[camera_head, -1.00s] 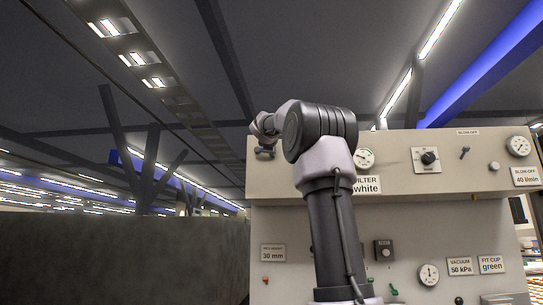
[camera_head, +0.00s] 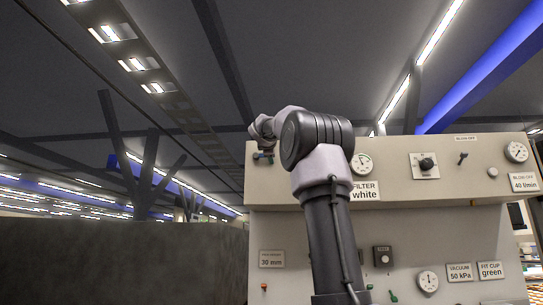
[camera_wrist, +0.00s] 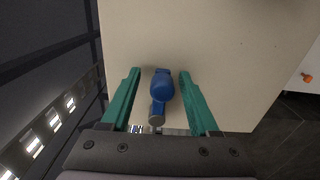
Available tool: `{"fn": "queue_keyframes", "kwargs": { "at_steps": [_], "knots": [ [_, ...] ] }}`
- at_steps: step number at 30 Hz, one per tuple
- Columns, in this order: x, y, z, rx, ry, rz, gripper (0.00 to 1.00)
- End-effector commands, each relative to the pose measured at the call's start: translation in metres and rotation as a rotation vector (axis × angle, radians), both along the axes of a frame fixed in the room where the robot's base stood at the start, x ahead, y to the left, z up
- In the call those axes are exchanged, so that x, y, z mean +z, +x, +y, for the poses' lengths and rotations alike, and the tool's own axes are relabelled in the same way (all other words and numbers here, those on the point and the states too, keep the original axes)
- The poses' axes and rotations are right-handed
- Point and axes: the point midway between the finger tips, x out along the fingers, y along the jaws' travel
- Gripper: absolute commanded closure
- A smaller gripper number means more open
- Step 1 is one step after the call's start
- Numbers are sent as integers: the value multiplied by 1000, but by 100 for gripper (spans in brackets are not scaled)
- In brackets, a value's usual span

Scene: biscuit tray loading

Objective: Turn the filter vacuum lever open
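A blue lever (camera_wrist: 160,88) with a rounded hub and a short handle sits on the beige panel (camera_wrist: 225,60) in the wrist view. Its handle points toward the bottom of that picture. My gripper (camera_wrist: 159,75) is open, with one green finger on each side of the lever and visible gaps between. In the head view my arm reaches the upper left end of the panel, where a small blue part (camera_head: 258,155) shows. The arm hides part of the panel there. A plate reading "FILTER white" (camera_head: 365,191) is right of my arm.
The panel also carries a gauge (camera_head: 361,163), a black knob (camera_head: 427,164), a small dark lever (camera_head: 462,158) and a lower gauge (camera_head: 427,281). A dark grey wall (camera_head: 120,260) stands at left. An orange part (camera_wrist: 307,78) shows at right in the wrist view.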

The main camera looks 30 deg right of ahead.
Motion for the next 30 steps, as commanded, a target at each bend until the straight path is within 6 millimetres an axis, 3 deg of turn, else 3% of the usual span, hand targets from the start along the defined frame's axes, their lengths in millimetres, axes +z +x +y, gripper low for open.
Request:
{"fn": "queue_keyframes", "kwargs": {
  "at_steps": [11,24,30],
  "knots": [
    [0,-5,3,0,1,0,38],
    [0,-71,47,1,2,-1,38],
    [-1,-87,59,0,1,1,38]
  ]
}}
